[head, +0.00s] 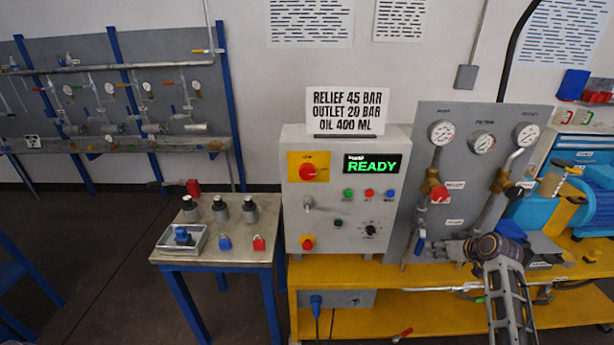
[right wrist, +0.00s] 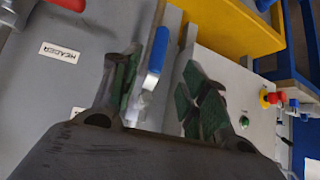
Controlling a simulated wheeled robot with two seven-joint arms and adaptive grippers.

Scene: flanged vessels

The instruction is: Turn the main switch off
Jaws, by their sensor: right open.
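The main switch (head: 308,171) is a red rotary knob on a yellow plate at the upper left of the grey control cabinet (head: 330,225). Its exact handle angle is too small to tell. My right gripper (head: 440,249) is low in front of the gauge panel, right of the cabinet and well apart from the switch. In the right wrist view its fingers (right wrist: 160,92) are open, with a blue valve handle (right wrist: 158,50) showing between them; I cannot tell whether they touch it. My left gripper is not in view.
The cabinet shows a READY display (head: 372,165), several buttons and a lower red knob (head: 307,243). The gauge panel (head: 478,118) carries valves and pipes beside my right arm. A small table (head: 215,262) with vessels and padlocks stands left. Space before the cabinet front looks clear.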

